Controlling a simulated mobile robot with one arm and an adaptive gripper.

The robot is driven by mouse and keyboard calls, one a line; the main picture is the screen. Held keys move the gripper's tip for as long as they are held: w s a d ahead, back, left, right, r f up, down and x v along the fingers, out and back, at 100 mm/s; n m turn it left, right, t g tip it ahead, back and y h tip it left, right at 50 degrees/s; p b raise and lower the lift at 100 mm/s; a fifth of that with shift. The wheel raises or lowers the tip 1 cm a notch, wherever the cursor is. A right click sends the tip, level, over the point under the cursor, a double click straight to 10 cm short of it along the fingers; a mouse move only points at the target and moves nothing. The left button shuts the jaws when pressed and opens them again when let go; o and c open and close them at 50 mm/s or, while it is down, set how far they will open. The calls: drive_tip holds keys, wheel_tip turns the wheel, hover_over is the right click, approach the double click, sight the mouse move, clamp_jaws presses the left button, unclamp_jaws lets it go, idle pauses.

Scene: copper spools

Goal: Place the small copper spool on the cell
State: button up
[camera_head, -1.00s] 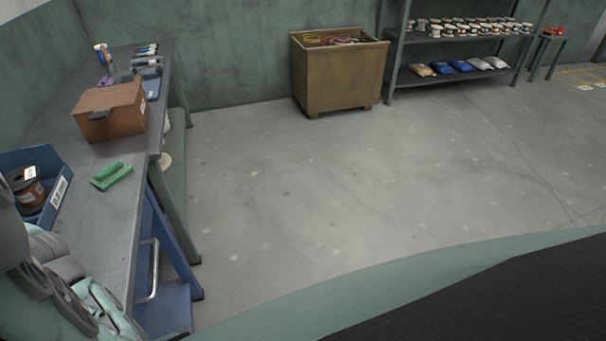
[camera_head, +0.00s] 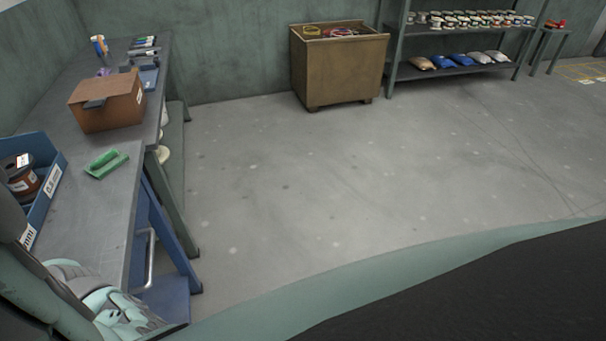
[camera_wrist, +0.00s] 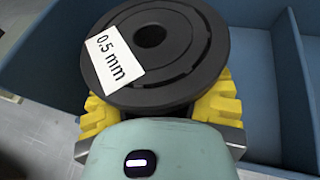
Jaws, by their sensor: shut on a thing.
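In the wrist view my gripper (camera_wrist: 160,105) is shut on a spool (camera_wrist: 190,55) with a black flange and a white "0.5 mm" label. Its yellow fingers sit on either side beneath the flange. The flange hides the winding, so I cannot see copper there. In the head view a copper-coloured spool (camera_head: 22,181) with dark flanges shows at the blue bin (camera_head: 45,204) on the bench; I cannot tell whether it is the held one. My gripper is not clear in that view. A yellow-lined floor grid (camera_head: 588,72) is at the far right; I cannot tell whether it is the cell.
The grey bench (camera_head: 95,215) holds a green object (camera_head: 106,163) and a cardboard box (camera_head: 107,102). A wooden crate (camera_head: 338,70) stands against the wall. A shelf (camera_head: 460,68) with several spools and bags and a small table (camera_head: 549,40) are right. The middle floor is clear.

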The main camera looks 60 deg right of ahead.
drive_tip(key=shift+a+r, duration=0.1)
drive_tip(key=o, duration=1.2)
drive_tip(key=shift+w, duration=0.1)
